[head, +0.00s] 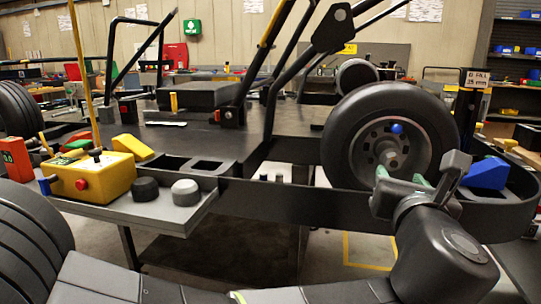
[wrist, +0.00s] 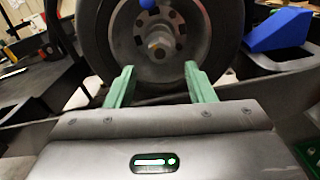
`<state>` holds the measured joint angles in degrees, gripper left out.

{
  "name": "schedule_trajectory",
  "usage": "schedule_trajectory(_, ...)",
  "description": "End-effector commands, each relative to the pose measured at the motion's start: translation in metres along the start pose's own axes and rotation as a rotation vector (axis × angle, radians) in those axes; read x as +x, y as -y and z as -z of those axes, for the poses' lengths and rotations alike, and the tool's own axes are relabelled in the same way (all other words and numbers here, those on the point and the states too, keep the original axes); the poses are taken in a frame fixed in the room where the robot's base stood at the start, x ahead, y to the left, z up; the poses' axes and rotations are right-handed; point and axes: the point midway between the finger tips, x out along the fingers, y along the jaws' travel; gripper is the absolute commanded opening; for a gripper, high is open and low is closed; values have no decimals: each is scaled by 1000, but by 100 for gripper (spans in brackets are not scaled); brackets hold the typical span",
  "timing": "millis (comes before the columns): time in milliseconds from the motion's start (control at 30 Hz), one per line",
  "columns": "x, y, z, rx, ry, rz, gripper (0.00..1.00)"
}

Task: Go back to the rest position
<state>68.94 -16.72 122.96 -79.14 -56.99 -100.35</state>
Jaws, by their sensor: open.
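My gripper (head: 402,179) is in front of the kart's black wheel (head: 345,135), at the lower part of its grey hub. In the wrist view its two green fingers (wrist: 160,88) stand wide apart with nothing between them. The wheel also shows in the wrist view (wrist: 100,30), with the hub nut between and beyond the fingertips. A blue ball-shaped piece (head: 397,128) sits on the hub above the nut. I cannot tell whether the fingertips touch the wheel.
A blue wedge (head: 486,173) lies on the kart's side at the right. A yellow control box (head: 95,177) with a red button and two round knobs (head: 185,192) sit on a grey shelf at the left. Black frame bars rise in the middle.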

Motion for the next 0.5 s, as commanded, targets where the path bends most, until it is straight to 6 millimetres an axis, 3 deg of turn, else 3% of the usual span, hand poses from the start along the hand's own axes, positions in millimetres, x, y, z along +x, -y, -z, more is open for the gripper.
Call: schedule_trajectory(500,50,0,2,0,0,-5,49)
